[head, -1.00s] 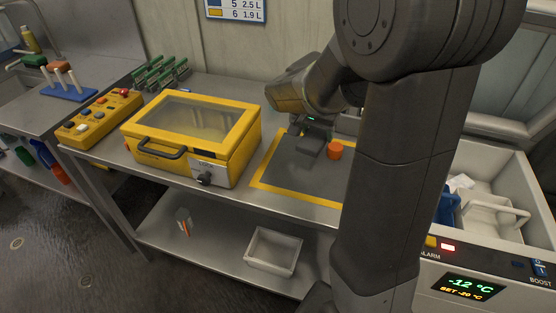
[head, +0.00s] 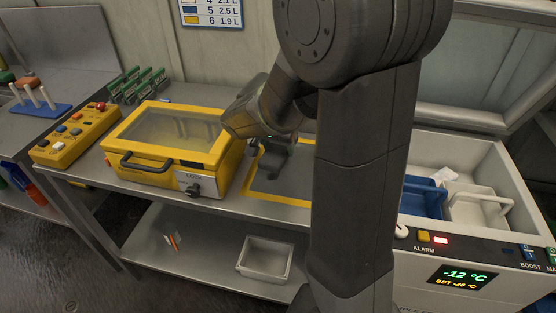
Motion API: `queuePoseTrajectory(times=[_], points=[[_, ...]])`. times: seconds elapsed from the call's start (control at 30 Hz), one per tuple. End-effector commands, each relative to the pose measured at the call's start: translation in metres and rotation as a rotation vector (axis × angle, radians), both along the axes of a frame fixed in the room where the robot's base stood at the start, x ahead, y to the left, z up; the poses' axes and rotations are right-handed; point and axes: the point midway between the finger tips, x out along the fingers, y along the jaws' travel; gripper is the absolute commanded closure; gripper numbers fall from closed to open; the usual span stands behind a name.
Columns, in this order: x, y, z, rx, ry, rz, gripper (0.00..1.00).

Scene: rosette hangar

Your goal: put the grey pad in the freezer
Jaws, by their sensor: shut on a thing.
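My gripper (head: 273,150) is over the bench, pointing down above the yellow-edged dark mat (head: 263,186). It is shut on the grey pad (head: 272,162), a small dark grey piece under the fingers. The pad looks a little above the mat, though the exact gap is hard to tell. The freezer (head: 478,252) is the chest at the right, with its lid raised and a display reading -12 °C. Inside it are a blue basket (head: 422,198), a pale grey basket (head: 480,210) and a white crumpled thing (head: 444,175). My arm hides part of the freezer's left side.
A yellow case (head: 165,150) with a clear lid and lock stands left of the mat. A yellow control box (head: 72,138) and green boards (head: 135,84) are further left. A pale bin (head: 265,258) sits on the lower shelf. The freezer's raised rim borders its opening.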

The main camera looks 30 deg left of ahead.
Motion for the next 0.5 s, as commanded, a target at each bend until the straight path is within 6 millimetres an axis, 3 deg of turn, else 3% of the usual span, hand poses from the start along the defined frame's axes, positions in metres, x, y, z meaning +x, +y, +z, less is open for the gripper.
queuePoseTrajectory(times=[0.27,0.5], points=[[0.000,-0.001,-0.042,-0.002,0.002,0.000,0.66],[0.000,0.000,-0.047,0.001,0.000,0.000,0.66]])
